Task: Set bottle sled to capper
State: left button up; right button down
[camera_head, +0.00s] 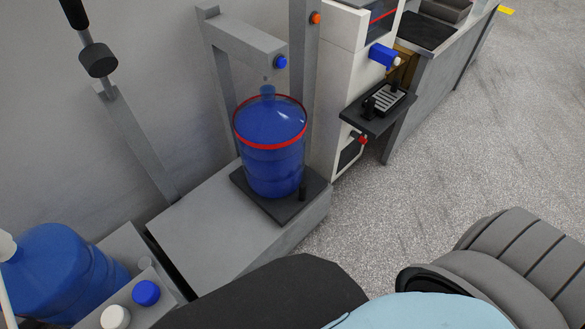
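A large blue water bottle (272,150) with a red ring round its shoulder stands upright on a dark flat sled (282,211). A short black peg (302,190) rises from the sled's right side. The sled rests on a grey bench (215,232). A grey overhead frame (242,38) reaches over the bottle from behind; a blue round part (281,62) sits at its end, above and slightly right of the clear bottle neck (267,91). I cannot tell which station is the capper. Neither gripper is in view.
A second blue bottle (52,275) lies at lower left, near a blue cap (146,292) and a white cap (115,317). A grey lever with a black knob (98,60) stands at upper left. Open floor lies right.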

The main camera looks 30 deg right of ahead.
aim_at(275, 176)
jog(key=z, duration=0.5)
jog(key=k, duration=0.6)
jog(key=z, duration=0.85)
jog(key=i, duration=1.25)
jog(key=u, duration=0.25)
